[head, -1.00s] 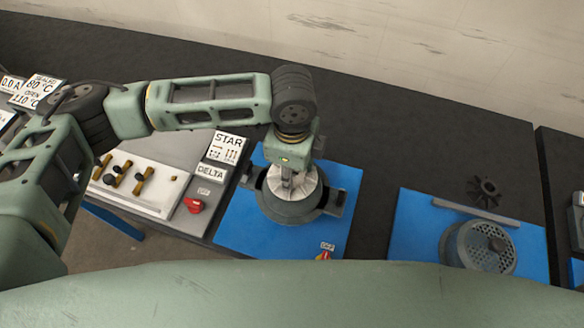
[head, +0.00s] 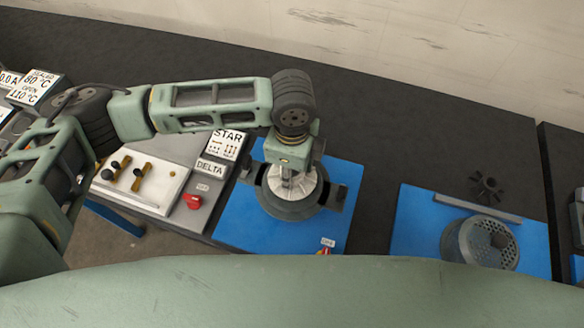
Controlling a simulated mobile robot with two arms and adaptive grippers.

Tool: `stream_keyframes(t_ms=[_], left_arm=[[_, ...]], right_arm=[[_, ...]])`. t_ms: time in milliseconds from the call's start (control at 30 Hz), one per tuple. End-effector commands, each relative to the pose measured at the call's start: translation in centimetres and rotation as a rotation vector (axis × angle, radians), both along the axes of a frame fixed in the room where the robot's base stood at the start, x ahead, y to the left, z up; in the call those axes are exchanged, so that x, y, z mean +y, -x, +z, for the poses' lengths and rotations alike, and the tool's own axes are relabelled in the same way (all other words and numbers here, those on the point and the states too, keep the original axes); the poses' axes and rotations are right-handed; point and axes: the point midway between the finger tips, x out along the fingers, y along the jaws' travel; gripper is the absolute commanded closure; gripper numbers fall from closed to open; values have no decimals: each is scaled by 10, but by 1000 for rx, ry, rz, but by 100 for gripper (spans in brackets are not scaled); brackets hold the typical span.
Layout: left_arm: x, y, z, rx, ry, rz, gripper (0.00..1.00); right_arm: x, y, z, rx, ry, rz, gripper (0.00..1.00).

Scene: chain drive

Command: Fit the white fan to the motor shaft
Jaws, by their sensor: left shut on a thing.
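The white fan (head: 309,187) shows in the head view at the top of the grey motor (head: 288,210), within its round rim. My left gripper (head: 290,186) points down over the middle of the fan and is shut on it. The arm and gripper hide the far part of the fan. The motor shaft is hidden, so I cannot tell how far the fan sits on it. My right gripper is not in view.
The motor stands on a blue mat (head: 235,215). A switch panel (head: 165,190) with a red knob (head: 193,201) is at left.

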Motion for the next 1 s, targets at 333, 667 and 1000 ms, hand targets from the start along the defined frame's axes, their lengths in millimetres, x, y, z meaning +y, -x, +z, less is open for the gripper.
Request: stream_keyframes(t_ms=[333,667,1000], left_arm=[[0,0,-9,1,1,0,93],[0,0,-16,-1,1,-1,59],[0,0,-16,0,1,-1,39]], right_arm=[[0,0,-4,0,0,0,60],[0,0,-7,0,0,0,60],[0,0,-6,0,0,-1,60]])
